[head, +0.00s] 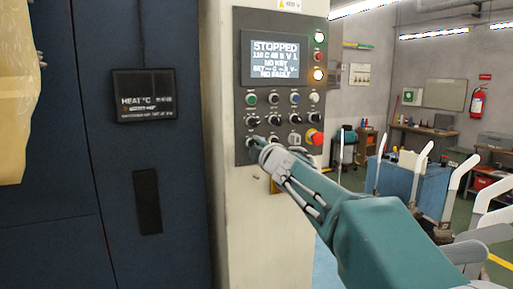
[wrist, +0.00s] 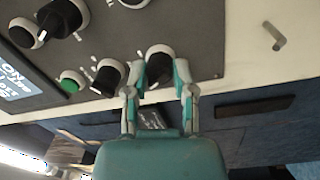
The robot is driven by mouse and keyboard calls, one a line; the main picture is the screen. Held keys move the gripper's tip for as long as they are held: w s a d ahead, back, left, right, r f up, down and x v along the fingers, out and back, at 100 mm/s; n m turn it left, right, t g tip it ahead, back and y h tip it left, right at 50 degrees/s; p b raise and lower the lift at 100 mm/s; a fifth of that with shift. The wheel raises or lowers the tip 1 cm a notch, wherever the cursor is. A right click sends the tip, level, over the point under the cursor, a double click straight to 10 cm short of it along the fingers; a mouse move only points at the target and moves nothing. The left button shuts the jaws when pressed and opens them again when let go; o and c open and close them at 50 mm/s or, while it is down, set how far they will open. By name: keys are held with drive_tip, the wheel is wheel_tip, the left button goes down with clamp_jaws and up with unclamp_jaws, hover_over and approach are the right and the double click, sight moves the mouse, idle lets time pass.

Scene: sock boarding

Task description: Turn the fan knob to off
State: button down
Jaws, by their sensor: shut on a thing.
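The grey control panel (head: 241,70) is on the cream cabinet post in the head view and carries rows of knobs and buttons. My gripper (head: 261,146) reaches to the lower left knob of the bottom row, and largely hides it. In the wrist view my gripper (wrist: 160,92) has its two fingers on either side of a black knob (wrist: 158,63) with a pale ring, and is shut on it. The knob's label is too small to read, so I cannot confirm from print that it is the fan knob, nor its exact setting.
The panel screen (head: 274,58) reads STOPPED. A red emergency button (head: 316,138) sits at the panel's lower right, with several other knobs nearby. A dark blue cabinet door (head: 75,215) is to the left. A blue workbench (head: 410,185) stands back right.

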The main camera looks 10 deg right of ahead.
drive_tip(key=shift+f, duration=0.35)
drive_tip(key=shift+c, duration=2.2)
unclamp_jaws()
drive_tip(key=shift+a+r, duration=0.1)
drive_tip(key=shift+r, duration=0.1)
drive_tip(key=s+d, duration=0.2)
drive_tip(key=s, duration=0.9)
drive_tip(key=shift+s+f, duration=0.35)
